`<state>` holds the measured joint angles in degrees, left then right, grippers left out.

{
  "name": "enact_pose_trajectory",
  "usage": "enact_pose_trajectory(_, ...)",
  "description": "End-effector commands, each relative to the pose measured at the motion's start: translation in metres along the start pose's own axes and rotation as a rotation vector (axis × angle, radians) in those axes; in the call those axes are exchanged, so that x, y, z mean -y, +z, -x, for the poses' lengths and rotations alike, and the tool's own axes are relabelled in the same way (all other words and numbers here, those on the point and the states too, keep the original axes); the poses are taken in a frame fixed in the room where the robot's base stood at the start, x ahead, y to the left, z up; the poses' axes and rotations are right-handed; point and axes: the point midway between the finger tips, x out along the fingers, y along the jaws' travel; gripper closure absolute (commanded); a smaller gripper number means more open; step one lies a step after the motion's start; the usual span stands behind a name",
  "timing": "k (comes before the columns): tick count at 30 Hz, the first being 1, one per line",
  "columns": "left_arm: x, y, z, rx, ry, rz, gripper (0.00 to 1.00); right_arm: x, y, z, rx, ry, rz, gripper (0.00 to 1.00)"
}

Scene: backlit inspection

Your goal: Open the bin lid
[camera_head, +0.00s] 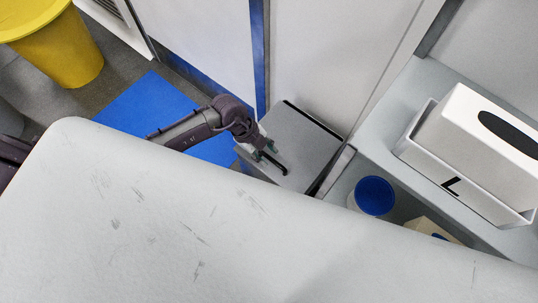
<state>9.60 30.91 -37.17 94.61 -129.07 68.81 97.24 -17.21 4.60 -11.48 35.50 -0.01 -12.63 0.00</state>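The bin is a box with a flat grey lid (308,142), standing on the floor beyond the large pale surface. The lid looks shut and lies flat, with dark edges showing along its far and right sides. A short black handle (280,168) is on the lid near its front left. My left gripper (265,151) is above the front left part of the lid, at the far end of the handle. The bin's lower front is hidden by the pale surface. My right gripper is not in view.
A scratched pale worktop (200,230) fills the foreground. A shelf on the right holds a white box with a dark oval opening (465,135). Below it are a blue-lidded container (375,195) and a beige box (432,228). A yellow tub (70,50) and blue floor mat (150,105) are left.

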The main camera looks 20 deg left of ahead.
Motion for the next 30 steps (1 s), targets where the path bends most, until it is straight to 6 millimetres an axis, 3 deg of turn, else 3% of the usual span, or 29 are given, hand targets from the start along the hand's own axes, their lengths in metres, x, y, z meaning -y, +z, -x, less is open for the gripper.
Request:
enact_pose_trajectory(6, 0.001, 0.000, -0.019, 0.000, -0.001, 0.001, 0.61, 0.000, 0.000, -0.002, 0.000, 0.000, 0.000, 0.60)
enact_pose_trajectory(15, 0.001, 0.000, -0.021, 0.000, -0.002, 0.000, 0.61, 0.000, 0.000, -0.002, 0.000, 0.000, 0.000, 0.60)
enact_pose_trajectory(22, 0.001, 0.000, -0.021, 0.000, -0.002, 0.000, 0.97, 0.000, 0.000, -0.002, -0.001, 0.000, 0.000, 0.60)
enact_pose_trajectory(30, 0.001, 0.000, -0.020, 0.000, -0.002, 0.000, 1.00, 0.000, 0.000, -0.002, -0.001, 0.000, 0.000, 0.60)
